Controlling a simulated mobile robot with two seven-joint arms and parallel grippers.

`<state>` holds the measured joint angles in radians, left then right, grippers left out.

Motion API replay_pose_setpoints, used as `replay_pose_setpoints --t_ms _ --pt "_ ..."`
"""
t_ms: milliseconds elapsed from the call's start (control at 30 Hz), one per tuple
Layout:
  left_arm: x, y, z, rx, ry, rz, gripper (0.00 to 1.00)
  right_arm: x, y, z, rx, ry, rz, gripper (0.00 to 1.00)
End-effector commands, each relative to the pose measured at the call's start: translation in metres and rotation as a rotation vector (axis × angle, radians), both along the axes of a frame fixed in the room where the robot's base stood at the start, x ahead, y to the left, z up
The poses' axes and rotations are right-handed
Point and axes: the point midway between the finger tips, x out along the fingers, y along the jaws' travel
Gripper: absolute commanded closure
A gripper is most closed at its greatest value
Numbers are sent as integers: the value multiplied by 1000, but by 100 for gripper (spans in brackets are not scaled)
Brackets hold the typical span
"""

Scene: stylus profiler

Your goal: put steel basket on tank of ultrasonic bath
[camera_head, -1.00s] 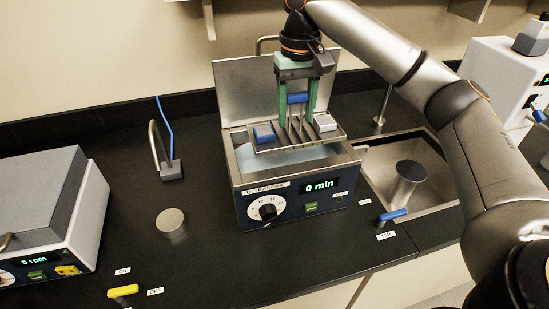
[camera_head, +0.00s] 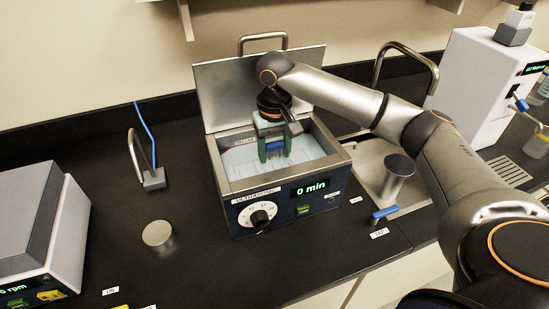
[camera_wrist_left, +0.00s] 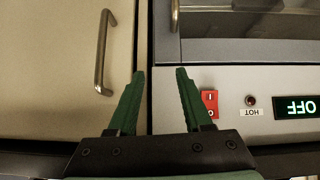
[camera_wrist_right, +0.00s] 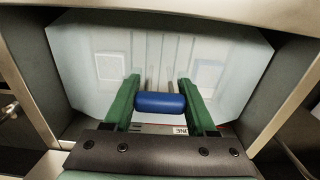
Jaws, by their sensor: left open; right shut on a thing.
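The ultrasonic bath (camera_head: 290,208) stands on the black bench with its lid raised behind it and its display reading 0 min. Its tank (camera_head: 328,138) is open and holds pale liquid. My right gripper (camera_head: 275,154) points down inside the tank opening, shut on the blue grip of the steel basket (camera_wrist_right: 159,102). In the right wrist view the basket's ribs and two squarish blocks show faintly under the liquid. Whether the basket touches the tank floor cannot be told. My left gripper (camera_wrist_left: 158,75) is open and empty, before a cabinet front.
A sink (camera_head: 408,190) with a grey cylinder and a blue tap lever (camera_head: 384,213) lies right of the bath. A metal disc (camera_head: 157,234) and a hooked stand (camera_head: 153,178) are to its left. The left wrist view shows a red switch (camera_wrist_left: 210,103) and an OFF display (camera_wrist_left: 298,107).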

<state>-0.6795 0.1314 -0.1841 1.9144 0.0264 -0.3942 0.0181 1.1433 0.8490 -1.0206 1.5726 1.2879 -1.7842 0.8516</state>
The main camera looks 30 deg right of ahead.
Motion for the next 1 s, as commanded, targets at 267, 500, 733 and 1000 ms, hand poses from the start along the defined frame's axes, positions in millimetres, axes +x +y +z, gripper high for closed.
replay_pose_setpoints --t_ms 267,500,733,1000 --pt "0 0 1 0 0 0 50 0 0 -10 1 -2 0 100" --pt "0 0 1 0 0 0 50 0 0 -13 1 0 0 39" --pt "0 0 1 0 0 0 50 0 0 -13 1 0 0 13" --pt "0 0 1 0 0 0 50 0 0 -11 1 -1 0 13"
